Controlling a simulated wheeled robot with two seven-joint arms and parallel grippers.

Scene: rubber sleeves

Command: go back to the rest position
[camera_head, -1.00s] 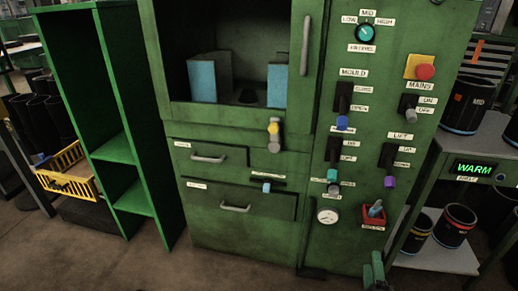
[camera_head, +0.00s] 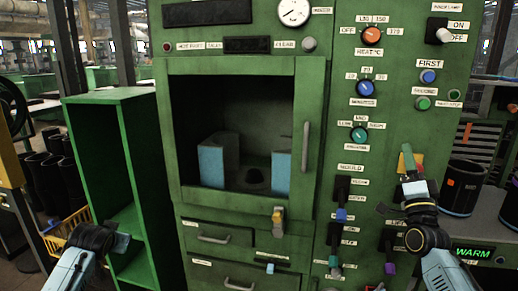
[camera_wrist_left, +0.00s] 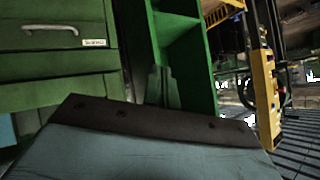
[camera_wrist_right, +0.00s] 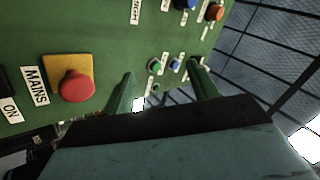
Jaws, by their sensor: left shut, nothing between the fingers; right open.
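My right gripper (camera_head: 408,160) is raised in front of the machine's control panel (camera_head: 395,110), near the red MAINS button. In the right wrist view its two green fingers (camera_wrist_right: 162,86) are apart with nothing between them. My left arm comes in at the lower left of the head view, in front of the green shelf unit (camera_head: 108,100). The left gripper (camera_wrist_left: 161,80) shows in the left wrist view with its fingers together and empty. In the head view its fingers are hard to make out against the green shelf.
The machine's open chamber (camera_head: 255,115) holds blue-faced blocks. Drawers (camera_head: 215,238) lie below it. The red button (camera_wrist_right: 77,86) shows near the right gripper. Black sleeves (camera_head: 460,187) stand on the right bench, with others at far left beside a yellow basket (camera_head: 62,238).

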